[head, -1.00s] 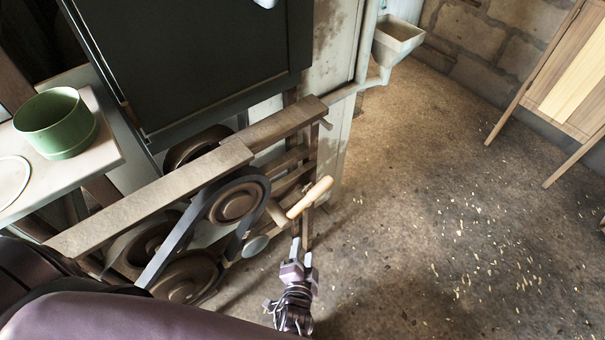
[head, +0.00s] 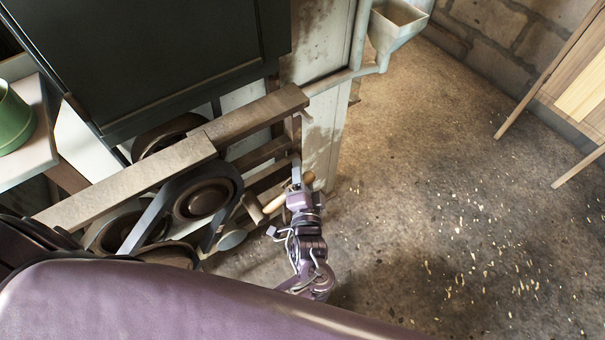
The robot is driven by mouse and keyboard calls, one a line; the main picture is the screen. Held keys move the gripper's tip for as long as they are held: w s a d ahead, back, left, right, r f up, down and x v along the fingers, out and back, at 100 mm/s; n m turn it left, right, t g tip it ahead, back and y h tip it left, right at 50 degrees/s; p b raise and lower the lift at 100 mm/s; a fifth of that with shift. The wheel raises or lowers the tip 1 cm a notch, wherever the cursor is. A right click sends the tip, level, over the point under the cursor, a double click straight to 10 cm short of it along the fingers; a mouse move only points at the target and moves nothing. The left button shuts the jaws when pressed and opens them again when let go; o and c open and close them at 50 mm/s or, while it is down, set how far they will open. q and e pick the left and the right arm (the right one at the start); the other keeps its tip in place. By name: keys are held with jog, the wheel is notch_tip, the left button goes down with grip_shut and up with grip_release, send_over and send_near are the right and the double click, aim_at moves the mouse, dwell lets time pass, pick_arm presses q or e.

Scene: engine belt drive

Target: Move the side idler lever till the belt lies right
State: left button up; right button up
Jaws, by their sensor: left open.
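The dark belt (head: 152,218) loops over a round brown pulley (head: 200,201) and runs down towards lower pulleys, which my own body partly hides. The side idler lever has a pale wooden handle (head: 273,205) sticking out to the right of the belt. A small grey disc (head: 231,236), apparently the idler, sits near the belt's lower right side. My left gripper (head: 296,164) is open and reaches up over the outer part of the handle. The handle's tip shows just right of the fingers. Whether the fingers touch the handle cannot be told. My right gripper is out of view.
A wooden beam (head: 130,182) crosses above the pulleys, below a dark panel (head: 150,60). A green pot (head: 12,120) stands on a pale table at the left. The floor (head: 430,200) at the right is open, with scattered chips.

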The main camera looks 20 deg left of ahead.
pick_arm(q)
grip_shut()
jog(key=shift+w+d+f+m+p, duration=0.1)
jog(key=shift+f+m+p, duration=0.3)
jog(key=shift+p, duration=0.1)
jog(key=shift+w+d+f+m+g+h+p, duration=0.15)
jog(key=shift+f+m+g+h+p, duration=0.15)
jog(key=shift+f+m+g+p, duration=0.45)
jog(key=shift+f, duration=0.6)
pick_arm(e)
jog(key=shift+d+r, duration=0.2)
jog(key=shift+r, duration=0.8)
pick_arm(q)
grip_release()
